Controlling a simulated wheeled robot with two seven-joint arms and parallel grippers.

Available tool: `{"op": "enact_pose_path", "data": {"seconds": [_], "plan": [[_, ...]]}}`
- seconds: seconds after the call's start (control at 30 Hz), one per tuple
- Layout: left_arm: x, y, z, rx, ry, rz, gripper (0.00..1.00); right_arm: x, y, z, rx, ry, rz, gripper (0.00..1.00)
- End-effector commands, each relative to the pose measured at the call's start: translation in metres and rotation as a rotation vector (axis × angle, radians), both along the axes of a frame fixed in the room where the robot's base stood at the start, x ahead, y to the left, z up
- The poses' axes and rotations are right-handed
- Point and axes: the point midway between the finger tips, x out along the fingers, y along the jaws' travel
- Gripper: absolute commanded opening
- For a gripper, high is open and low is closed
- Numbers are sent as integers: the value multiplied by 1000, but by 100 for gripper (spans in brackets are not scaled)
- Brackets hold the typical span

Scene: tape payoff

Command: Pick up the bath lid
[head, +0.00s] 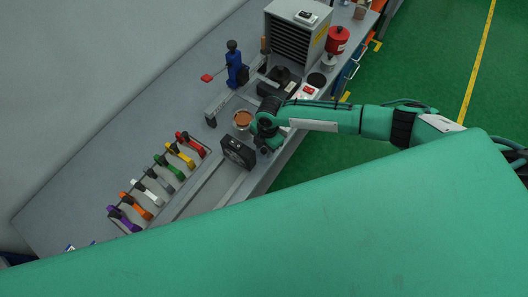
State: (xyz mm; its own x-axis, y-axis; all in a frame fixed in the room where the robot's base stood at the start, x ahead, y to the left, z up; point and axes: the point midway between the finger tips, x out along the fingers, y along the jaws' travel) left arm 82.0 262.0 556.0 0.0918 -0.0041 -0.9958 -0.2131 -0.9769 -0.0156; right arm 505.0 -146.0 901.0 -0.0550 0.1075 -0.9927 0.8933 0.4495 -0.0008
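My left gripper is not in view.
A dark square block (238,152) stands close beside the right gripper. Several coloured reels or handles (165,175) line the bench's left part. A grey louvred cabinet (292,43), a red canister (337,39) and a blue upright tool (235,66) stand farther back. My own teal body hides the foreground.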

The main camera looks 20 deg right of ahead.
Motion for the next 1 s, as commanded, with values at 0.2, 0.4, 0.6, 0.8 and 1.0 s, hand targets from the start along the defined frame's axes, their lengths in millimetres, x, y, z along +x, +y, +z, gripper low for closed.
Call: {"op": "enact_pose_path", "data": {"seconds": [0.2, 0.4, 0.6, 0.8, 1.0], "plan": [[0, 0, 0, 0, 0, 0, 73, 0, 0, 0, 0, 0, 0, 1], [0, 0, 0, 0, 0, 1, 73, 0, 0, 1, 0, 0, 0, 0], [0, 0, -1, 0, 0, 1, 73, 1, 0, 2, 0, -1, 0, 0], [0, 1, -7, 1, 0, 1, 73, 1, 1, 15, 2, -2, 0, 0], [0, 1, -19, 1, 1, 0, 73, 1, 0, 45, 2, -5, 1, 0]]}}
